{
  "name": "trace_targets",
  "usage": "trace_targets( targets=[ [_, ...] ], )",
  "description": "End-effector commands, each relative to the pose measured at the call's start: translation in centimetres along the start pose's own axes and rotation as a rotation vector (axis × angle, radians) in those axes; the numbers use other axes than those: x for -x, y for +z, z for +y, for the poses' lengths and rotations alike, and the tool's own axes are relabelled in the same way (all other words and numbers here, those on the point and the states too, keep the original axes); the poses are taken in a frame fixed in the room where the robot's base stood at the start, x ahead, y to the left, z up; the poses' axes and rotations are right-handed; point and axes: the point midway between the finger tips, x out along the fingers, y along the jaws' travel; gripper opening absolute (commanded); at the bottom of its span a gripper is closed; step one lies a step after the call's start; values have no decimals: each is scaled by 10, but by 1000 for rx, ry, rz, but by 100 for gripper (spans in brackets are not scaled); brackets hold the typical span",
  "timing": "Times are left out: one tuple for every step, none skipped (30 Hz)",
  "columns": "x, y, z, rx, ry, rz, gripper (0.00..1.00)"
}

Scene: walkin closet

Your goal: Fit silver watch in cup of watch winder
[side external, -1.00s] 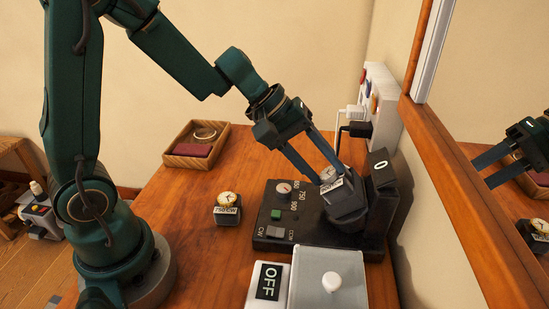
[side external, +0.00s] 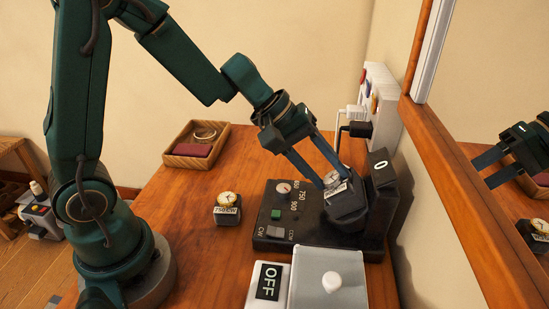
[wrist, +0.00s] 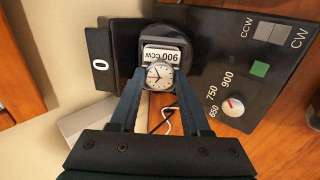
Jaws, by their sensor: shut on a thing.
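The silver watch (wrist: 158,76) has a white dial and sits on a pad tagged "900 CCW" (wrist: 162,55). My gripper (wrist: 157,88) is shut on it, one finger on each side; my gripper (side external: 335,172) also shows in the side view. The watch (side external: 331,178) is at the mouth of the dark cup (side external: 345,210) of the black watch winder (side external: 268,230). In the wrist view the pad lines up with the cup's square opening (wrist: 186,45). How deep it sits is hidden by the fingers and the cup's rim.
A gold watch on a block tagged "750 CW" (side external: 227,208) stands left of the winder. A grey lidded box (side external: 310,260) and an "OFF" sign (side external: 268,281) are in front. A wooden tray (side external: 218,143) lies behind. Power plugs (side external: 357,128) and a mirror border the right.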

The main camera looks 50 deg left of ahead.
Motion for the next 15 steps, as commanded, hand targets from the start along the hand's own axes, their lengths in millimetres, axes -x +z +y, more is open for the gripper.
trace_targets(
  targets=[
    [-1, 0, 0, 0, 0, 0, 0],
    [-1, 0, 0, 0, 0, 0, 50],
    [-1, 0, 0, -1, 0, 1, 66],
    [-1, 0, 0, -1, 0, 1, 77],
    [-1, 0, 0, -1, 0, 1, 82],
    [-1, 0, 0, -1, 0, 1, 82],
    [0, 0, 0, -1, 0, 1, 82],
    [0, 0, 0, -1, 0, 1, 82],
    [0, 0, 0, -1, 0, 1, 82],
    [0, 0, 0, -1, 0, 1, 82],
    [0, 0, 0, -1, 0, 1, 82],
    [-1, 0, 0, -1, -1, 1, 82],
    [0, 0, 0, -1, 0, 1, 82],
    [0, 0, 0, -1, 0, 1, 82],
    [1, 0, 0, -1, 1, 1, 82]
  ],
)
